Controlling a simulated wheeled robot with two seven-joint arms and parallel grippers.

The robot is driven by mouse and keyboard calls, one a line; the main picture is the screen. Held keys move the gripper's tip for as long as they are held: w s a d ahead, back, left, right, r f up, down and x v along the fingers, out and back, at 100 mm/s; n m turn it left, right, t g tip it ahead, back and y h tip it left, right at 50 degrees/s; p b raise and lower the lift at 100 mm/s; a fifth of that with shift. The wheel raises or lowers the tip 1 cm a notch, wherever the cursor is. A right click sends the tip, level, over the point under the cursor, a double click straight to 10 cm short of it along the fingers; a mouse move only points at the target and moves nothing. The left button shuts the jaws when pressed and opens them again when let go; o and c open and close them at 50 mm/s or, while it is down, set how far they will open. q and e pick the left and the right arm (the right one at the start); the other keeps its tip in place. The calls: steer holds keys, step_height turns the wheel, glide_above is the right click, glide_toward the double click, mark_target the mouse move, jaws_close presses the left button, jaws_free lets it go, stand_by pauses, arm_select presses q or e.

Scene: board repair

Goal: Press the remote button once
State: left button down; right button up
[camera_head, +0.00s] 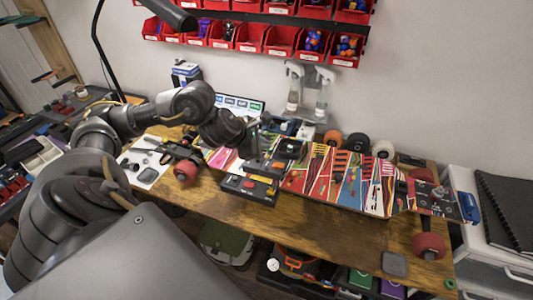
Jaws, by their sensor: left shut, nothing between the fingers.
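My left arm reaches in from the left over the table. My left gripper (262,163) is shut and empty, just above and behind the button box. It overlaps part of the box's far side, and I cannot tell whether its fingertips touch it. My right gripper is not in view.
An upturned skateboard (347,182) with colourful graphics and red wheels fills the table's right side. A wheel truck on a white mat (146,172) lies at left. Two spray bottles (320,95) stand behind. Red bins (249,37) hang on the wall. A notebook (505,210) lies at far right.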

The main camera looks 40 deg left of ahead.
arm_select(q)
steer(key=b, duration=0.5)
glide_above(267, 168)
steer(key=s, duration=0.1)
steer(key=f, duration=0.6)
steer(key=shift+s+a+f, duration=0.1)
steer(key=shift+a+f, duration=0.05)
steer(key=shift+a, duration=0.05)
steer(key=shift+f+b, duration=0.45)
stand_by(0.7)
steer(key=shift+f+b, duration=0.4)
steer(key=shift+b, duration=0.05)
